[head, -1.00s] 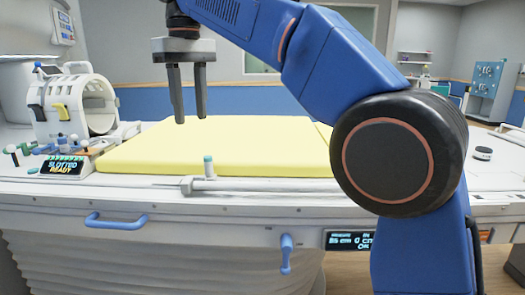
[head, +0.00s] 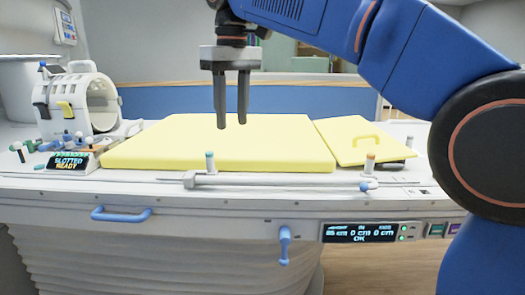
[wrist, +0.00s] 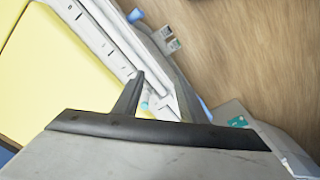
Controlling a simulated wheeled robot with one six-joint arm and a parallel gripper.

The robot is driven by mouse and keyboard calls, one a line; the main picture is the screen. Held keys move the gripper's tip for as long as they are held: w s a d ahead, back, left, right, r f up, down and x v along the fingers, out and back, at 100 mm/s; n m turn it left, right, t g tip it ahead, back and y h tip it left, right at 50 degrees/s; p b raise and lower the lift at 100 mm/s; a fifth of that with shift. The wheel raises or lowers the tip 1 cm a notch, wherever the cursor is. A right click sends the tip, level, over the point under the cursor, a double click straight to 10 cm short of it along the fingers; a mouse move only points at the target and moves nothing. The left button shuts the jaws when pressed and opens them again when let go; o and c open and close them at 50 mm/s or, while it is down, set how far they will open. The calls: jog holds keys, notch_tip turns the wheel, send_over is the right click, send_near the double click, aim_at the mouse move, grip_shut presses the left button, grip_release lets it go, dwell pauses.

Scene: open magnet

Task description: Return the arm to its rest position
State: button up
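My gripper (head: 232,122) hangs pointing down from my blue arm, above the yellow mattress in the head view. Its two dark fingers are parallel with a gap between them, and nothing is held. The arm reaches in from the right, bent at a large dark joint. In the wrist view a dark finger shows near the middle, with the mattress (wrist: 55,85) to the left and wooden floor to the right.
The bed has a long yellow pad (head: 270,150) and a smaller pad with a handle (head: 350,150). A white ring-shaped coil (head: 98,105) stands at left beside a "SLOTTED READY" display (head: 68,164). A rail with small posts (head: 210,162) and a front display (head: 363,232) line the near edge.

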jog(key=s+d+f+m+t, duration=0.1)
jog(key=s+d+f, duration=0.1)
jog(key=d+f, duration=0.35)
jog(key=s+d+f+m, duration=0.2)
jog(key=s+d, duration=0.1)
jog(key=d, duration=0.6)
jog(key=s+d+f+m+t, duration=0.15)
jog(key=d+f, duration=0.25)
jog(key=d, duration=0.4)
jog(key=s+d+f+m, duration=0.1)
jog(key=s+d+f, duration=0.3)
jog(key=f, duration=0.3)
jog(key=s+d+f+m+t, duration=0.1)
jog(key=s+d+f+m, duration=0.1)
jog(key=s+d+f, duration=0.3)
jog(key=s+d+f+m, duration=0.1)
jog(key=s+d+f, duration=0.3)
jog(key=s+f, duration=0.3)
notch_tip(320, 180, down, 4)
jog(key=shift+d+f+t, duration=0.15)
jog(key=shift+d+t, duration=0.1)
jog(key=shift+t, duration=0.1)
